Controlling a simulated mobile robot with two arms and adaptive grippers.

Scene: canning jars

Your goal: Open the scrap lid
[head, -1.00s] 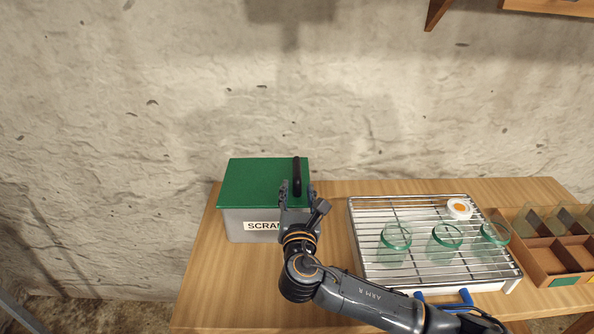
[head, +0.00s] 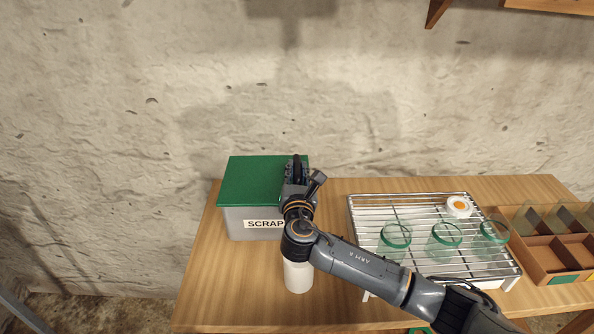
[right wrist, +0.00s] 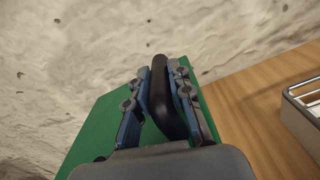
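The scrap bin (head: 235,224) is a grey box with a "SCRAP" label, at the left of the bench. Its green lid (head: 250,180) lies flat and closed on top; it also shows in the right wrist view (right wrist: 95,130). A black bar handle (head: 297,165) stands at the lid's right side. My right gripper (head: 296,174) is at this handle. In the right wrist view the black handle (right wrist: 160,90) runs between its two fingers (right wrist: 168,75), which are closed in close along both sides of it. My left gripper is not in view.
A wire rack (head: 372,210) with several green-rimmed glass jars (head: 396,237) and a white lid with an orange centre (head: 459,206) stands right of the bin. A divided wooden box (head: 536,262) is farther right. A white cylinder (head: 297,277) stands below my right arm.

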